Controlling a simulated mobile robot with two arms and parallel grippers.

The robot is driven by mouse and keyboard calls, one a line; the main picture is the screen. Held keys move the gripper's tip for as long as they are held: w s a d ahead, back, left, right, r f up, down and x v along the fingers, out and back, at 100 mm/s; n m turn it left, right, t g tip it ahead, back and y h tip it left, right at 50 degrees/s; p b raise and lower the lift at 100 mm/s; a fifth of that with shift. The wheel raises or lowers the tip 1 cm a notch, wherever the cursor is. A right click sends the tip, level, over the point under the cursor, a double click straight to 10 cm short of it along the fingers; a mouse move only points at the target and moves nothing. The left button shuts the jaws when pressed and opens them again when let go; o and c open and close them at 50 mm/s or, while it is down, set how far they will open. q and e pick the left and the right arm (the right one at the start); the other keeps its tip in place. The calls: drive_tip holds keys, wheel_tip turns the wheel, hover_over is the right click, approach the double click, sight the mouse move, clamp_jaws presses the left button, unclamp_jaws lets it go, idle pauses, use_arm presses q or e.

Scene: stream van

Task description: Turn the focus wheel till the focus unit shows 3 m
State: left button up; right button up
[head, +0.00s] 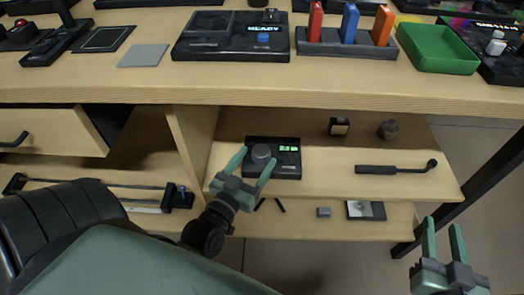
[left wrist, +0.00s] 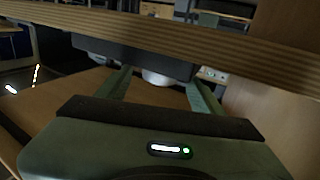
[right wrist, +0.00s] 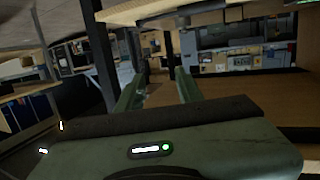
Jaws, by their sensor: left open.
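The focus unit (head: 285,169) is a black box on the pull-out shelf under the bench. Its round grey focus wheel (head: 261,152) stands on its left part. A lit green display (head: 288,148) is at its right; its digits are too small to read. My left gripper (head: 256,157) is open, with its fingers on either side of the wheel in the head view; I cannot tell whether they touch it. In the left wrist view a pale round thing (left wrist: 156,78), likely the wheel, shows between the fingers. My right gripper (head: 443,226) is open and empty, off the shelf's right front.
The bench top (head: 130,88) overhangs the shelf (head: 330,184) closely. A black handled tool (head: 397,169), a small dark box (head: 339,126) and a grey knob-like piece (head: 388,129) lie to the right on the shelf. A lower shelf (head: 290,225) sits beneath; a table leg (head: 490,170) stands at right.

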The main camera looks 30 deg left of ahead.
sight(255, 158)
use_arm(q)
drive_tip(key=w, duration=0.2)
drive_tip(key=shift+w+a+f, duration=0.1)
drive_tip(key=shift+w+a, duration=0.1)
drive_tip(key=shift+w, duration=0.65)
use_arm(e)
drive_tip(key=shift+w+a+r+t, duration=0.2)
drive_tip(key=shift+r+t, duration=0.35)
drive_tip(key=shift+r, duration=0.3)
drive_tip(key=shift+w+a+r+t, duration=0.15)
drive_tip(key=shift+r+t, duration=0.4)
drive_tip(key=shift+r, duration=0.3)
use_arm(q)
drive_tip(key=c, duration=1.4)
drive_tip(key=shift+o, duration=0.2)
drive_tip(key=m+h+p, duration=0.1)
drive_tip(key=m+h, duration=0.1)
drive_tip(key=h, duration=0.1)
drive_tip(key=o, duration=1.4)
drive_tip(key=shift+c, duration=0.2)
use_arm(e)
wheel_tip(255, 158, down, 8)
drive_tip(key=s+d+g, duration=0.1)
drive_tip(key=s+g, duration=0.1)
drive_tip(key=g, duration=0.2)
drive_tip(key=shift+s+d+r+g+h, duration=0.2)
drive_tip(key=shift+d+g+h, duration=0.1)
drive_tip(key=shift+d+h, duration=0.1)
use_arm(q)
drive_tip(key=shift+s, duration=0.1)
